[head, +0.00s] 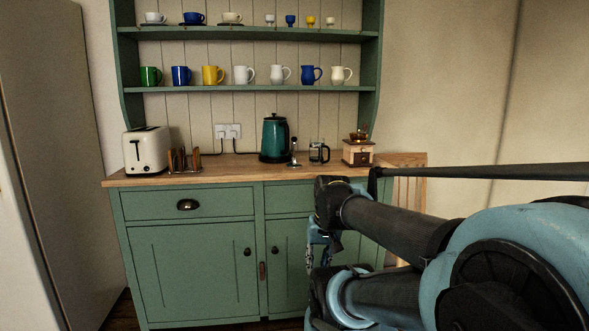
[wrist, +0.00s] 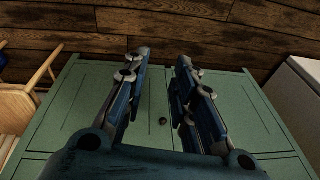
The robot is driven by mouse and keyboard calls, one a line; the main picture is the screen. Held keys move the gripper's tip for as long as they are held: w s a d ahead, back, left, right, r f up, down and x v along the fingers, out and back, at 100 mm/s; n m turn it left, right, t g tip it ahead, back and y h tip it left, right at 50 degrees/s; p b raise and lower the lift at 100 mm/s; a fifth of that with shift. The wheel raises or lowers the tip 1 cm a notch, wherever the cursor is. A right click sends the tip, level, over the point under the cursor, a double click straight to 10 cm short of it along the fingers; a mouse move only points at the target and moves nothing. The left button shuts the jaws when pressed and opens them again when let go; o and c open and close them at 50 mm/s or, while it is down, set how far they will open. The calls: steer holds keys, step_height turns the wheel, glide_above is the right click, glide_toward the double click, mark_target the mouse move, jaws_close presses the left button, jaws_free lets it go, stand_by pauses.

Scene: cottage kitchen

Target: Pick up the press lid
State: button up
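The press lid (head: 294,152) appears to be the small upright piece with a thin rod and a dark knob on the wooden counter (head: 215,176). It stands between the teal kettle (head: 273,140) and the glass press jug (head: 319,152), which has a dark frame and handle. My gripper (head: 319,262) is partly hidden by my arm in the head view, low in front of the cabinet and below the counter top. In the wrist view my gripper (wrist: 162,58) has its two fingers apart with nothing between them. The press lid is not in the wrist view.
A wooden coffee grinder (head: 358,152) stands right of the jug. A toast rack (head: 184,161) and a cream toaster (head: 147,150) are at the left. Shelves of cups hang above. The counter front between toast rack and kettle is clear. A wooden chair (wrist: 22,105) is beside the cabinet.

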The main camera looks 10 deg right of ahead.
steer(key=w+a+r+m+t+y, duration=0.1)
steer(key=w+r+m+t+y, duration=0.1)
steer(key=w+r+m, duration=0.45)
steer(key=w+a+r+m+t+y, duration=0.1)
steer(key=w+r+m+y, duration=0.15)
steer(key=w, duration=0.65)
steer(key=w+a+r+m+t+y, duration=0.25)
steer(key=w+r+m, duration=0.2)
steer(key=w, duration=0.35)
steer(key=w+d+r+m+t+y, duration=0.1)
steer(key=w+d+r+m+t, duration=0.25)
steer(key=w+d+m, duration=0.55)
steer(key=w+d+r+m+t+y, duration=0.25)
steer(key=w+d+r+m, duration=0.35)
steer(key=w, duration=0.4)
glide_toward(294, 157)
steer(key=shift+n+t+h, duration=0.35)
steer(key=shift+t+h, duration=0.1)
steer(key=w+a+r, duration=0.1)
steer(key=w+r, duration=0.1)
steer(key=w+a+r, duration=0.1)
steer(key=w, duration=0.1)
steer(key=shift+w+a+r, duration=0.15)
steer(key=shift+a+r, duration=0.05)
steer(key=shift+a, duration=0.15)
steer(key=shift+a+x, duration=0.25)
steer(key=shift+x, duration=2.35)
steer(key=shift+s+f, duration=0.1)
steer(key=shift+s, duration=0.15)
jaws_close()
